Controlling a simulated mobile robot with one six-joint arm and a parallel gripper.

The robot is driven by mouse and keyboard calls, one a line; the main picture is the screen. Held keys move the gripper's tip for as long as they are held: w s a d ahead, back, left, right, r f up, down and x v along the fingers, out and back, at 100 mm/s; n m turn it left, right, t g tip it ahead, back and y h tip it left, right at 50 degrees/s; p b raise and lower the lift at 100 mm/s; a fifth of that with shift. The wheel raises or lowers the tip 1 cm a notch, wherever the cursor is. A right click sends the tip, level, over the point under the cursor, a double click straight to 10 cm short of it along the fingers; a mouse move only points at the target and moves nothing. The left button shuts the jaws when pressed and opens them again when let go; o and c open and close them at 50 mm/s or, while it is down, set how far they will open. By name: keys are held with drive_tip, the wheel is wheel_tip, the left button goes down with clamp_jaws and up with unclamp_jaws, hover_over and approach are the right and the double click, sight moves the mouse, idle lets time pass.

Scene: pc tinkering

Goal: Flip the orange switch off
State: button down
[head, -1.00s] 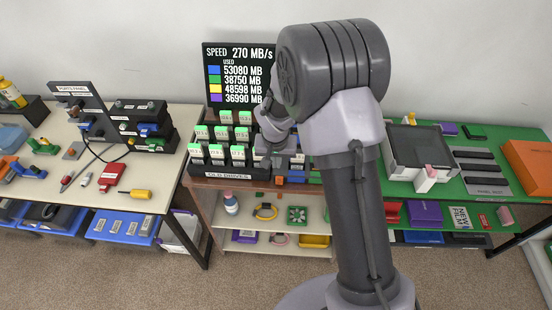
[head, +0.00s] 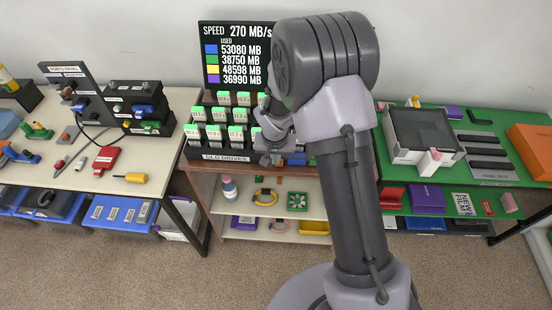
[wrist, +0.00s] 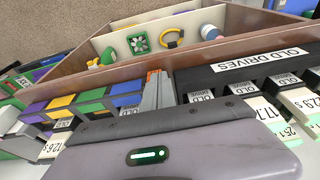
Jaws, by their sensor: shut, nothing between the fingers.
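In the wrist view a small orange piece (wrist: 153,75), likely the orange switch, shows at the tips of my gripper (wrist: 158,82). The grey fingers are shut together, with nothing held between them. They point toward the front edge of the shelf top, between the colored blocks and the black rack. The fingers partly cover the orange piece, so I cannot tell its position or whether they touch it. In the head view my gripper (head: 266,158) is low at the right end of the rack, and the orange piece is hidden.
The black OLD DRIVES rack (head: 226,158) holds several green-topped drives. Purple, yellow, green and blue blocks (wrist: 92,97) line the edge. A black display (head: 236,55) stands behind. A white-framed tray (head: 423,133) is on the green table at right. Lower shelves (head: 268,210) hold small items.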

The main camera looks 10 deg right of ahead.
drive_tip(key=shift+s+f+p, duration=0.1)
drive_tip(key=shift+s+p, duration=0.1)
drive_tip(key=shift+p, duration=0.3)
drive_tip(key=shift+w, duration=0.1)
drive_tip(key=shift+w+d+r+p, duration=0.1)
drive_tip(key=shift+w+d+p, duration=0.05)
drive_tip(key=shift+w, duration=0.2)
drive_tip(key=shift+w+d+r+p, duration=0.1)
drive_tip(key=shift+w+p, duration=0.05)
drive_tip(key=shift+w, duration=0.2)
drive_tip(key=r+p, duration=0.1)
drive_tip(key=r, duration=0.1)
drive_tip(key=w+r+p, duration=0.1)
drive_tip(key=r+p, duration=0.1)
drive_tip(key=shift+d+r, duration=0.15)
drive_tip(key=shift+r, duration=0.1)
drive_tip(key=p+v, duration=0.2)
drive_tip(key=v, duration=0.7)
drive_tip(key=shift+s+r, duration=0.3)
drive_tip(key=shift+s, duration=0.1)
